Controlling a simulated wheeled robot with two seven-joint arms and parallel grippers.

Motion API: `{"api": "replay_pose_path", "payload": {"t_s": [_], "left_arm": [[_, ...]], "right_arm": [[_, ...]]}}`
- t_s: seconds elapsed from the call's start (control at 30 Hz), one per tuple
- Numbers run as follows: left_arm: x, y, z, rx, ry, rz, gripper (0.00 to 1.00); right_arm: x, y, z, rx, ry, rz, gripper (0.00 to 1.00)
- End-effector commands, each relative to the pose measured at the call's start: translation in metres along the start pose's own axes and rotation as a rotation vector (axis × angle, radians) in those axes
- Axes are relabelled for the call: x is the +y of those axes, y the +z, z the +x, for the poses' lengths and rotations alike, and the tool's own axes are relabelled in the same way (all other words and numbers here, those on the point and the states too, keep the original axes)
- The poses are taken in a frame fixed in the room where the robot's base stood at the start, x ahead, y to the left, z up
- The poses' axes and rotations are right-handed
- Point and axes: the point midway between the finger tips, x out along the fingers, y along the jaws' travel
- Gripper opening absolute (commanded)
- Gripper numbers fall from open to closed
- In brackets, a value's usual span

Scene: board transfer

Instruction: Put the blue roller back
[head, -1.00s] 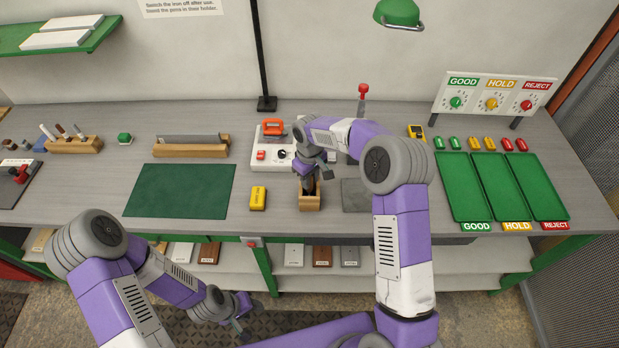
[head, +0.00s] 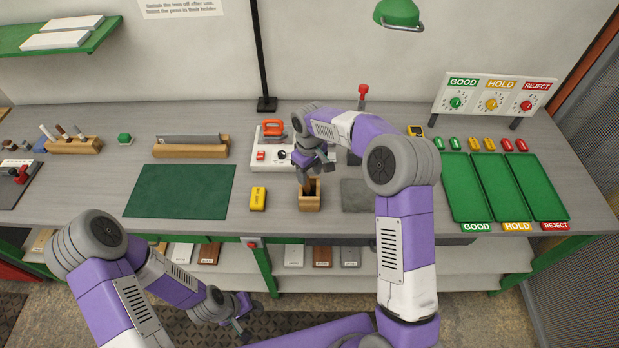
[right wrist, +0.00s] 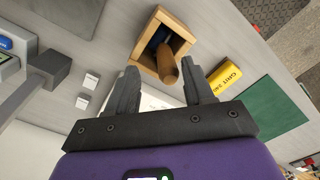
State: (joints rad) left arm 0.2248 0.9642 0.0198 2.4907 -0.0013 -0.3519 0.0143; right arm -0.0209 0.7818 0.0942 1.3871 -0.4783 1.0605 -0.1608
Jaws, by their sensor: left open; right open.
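The blue roller (right wrist: 160,38) stands in a small open wooden box (right wrist: 179,23), its blue part down inside and its tan wooden handle (right wrist: 167,67) sticking up. In the head view the box (head: 309,203) is at the front middle of the bench. My right gripper (head: 315,172) is just above and behind the box. In the right wrist view its two fingers (right wrist: 161,82) are apart, one on each side of the handle's line, with nothing between them. My left gripper (head: 249,318) is open and empty, low in front of the bench.
A yellow grit block (head: 258,198) lies left of the box, and a grey pad (head: 357,195) lies to its right. A green mat (head: 180,191) lies further left; green trays (head: 463,190) are at right.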

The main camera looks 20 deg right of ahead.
Motion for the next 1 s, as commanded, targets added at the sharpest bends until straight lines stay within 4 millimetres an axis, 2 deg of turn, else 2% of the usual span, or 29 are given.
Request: {"api": "replay_pose_path", "payload": {"t_s": [0.03, 0.2, 0.4, 0.57, 1.0], "left_arm": [[0.0, 0.0, 0.0, 0.0, 0.0, 0.0, 0.43], [0.001, 0.0, -0.001, 0.0, 0.0, 0.0, 0.43], [0.001, 0.0, -0.003, 0.0, 0.0, 0.0, 0.43], [0.001, 0.0, -0.003, 0.0, 0.0, 0.0, 0.43], [0.001, 0.0, -0.003, 0.0, 0.0, 0.0, 0.43]], "right_arm": [[0.001, -0.001, -0.014, 0.005, 0.003, 0.0, 0.52], [0.0, -0.001, -0.05, 0.004, 0.002, 0.0, 0.52], [0.0, -0.001, -0.079, 0.002, 0.001, -0.001, 0.52], [0.0, 0.0, -0.086, 0.0, 0.0, -0.001, 0.52], [0.0, 0.0, -0.086, 0.0, 0.0, -0.001, 0.52]]}}
